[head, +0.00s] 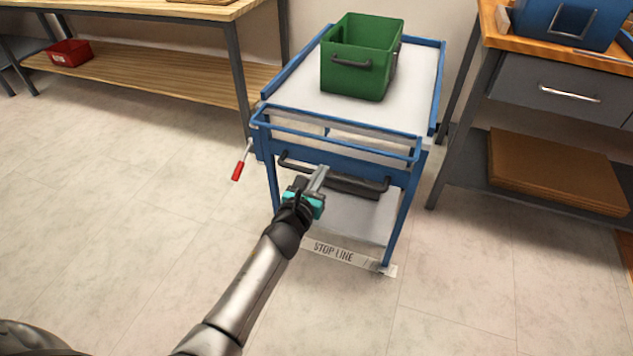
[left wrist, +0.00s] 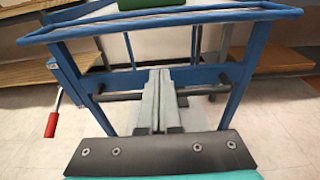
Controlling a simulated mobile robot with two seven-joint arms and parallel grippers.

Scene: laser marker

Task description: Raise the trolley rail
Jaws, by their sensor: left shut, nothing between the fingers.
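The trolley is a blue-framed cart with a white top (head: 400,84). Its blue rail (head: 340,130) runs across the near end, and it also crosses the top of the left wrist view (left wrist: 170,20). A dark push handle (head: 358,186) spans the near end below the rail; it shows in the left wrist view too (left wrist: 120,97). My left gripper (head: 321,172) is shut and empty, below the rail and in front of the handle. In the left wrist view its fingertips (left wrist: 160,74) overlap the handle; I cannot tell whether they touch. My right gripper is not in view.
A green bin (head: 352,80) stands on the trolley top. A red-gripped lever (head: 238,170) sticks out at the trolley's left. A "STOP LINE" strip (head: 333,251) lies on the floor beneath. Benches flank both sides: left (head: 170,78), right (head: 520,42). Near floor is open.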

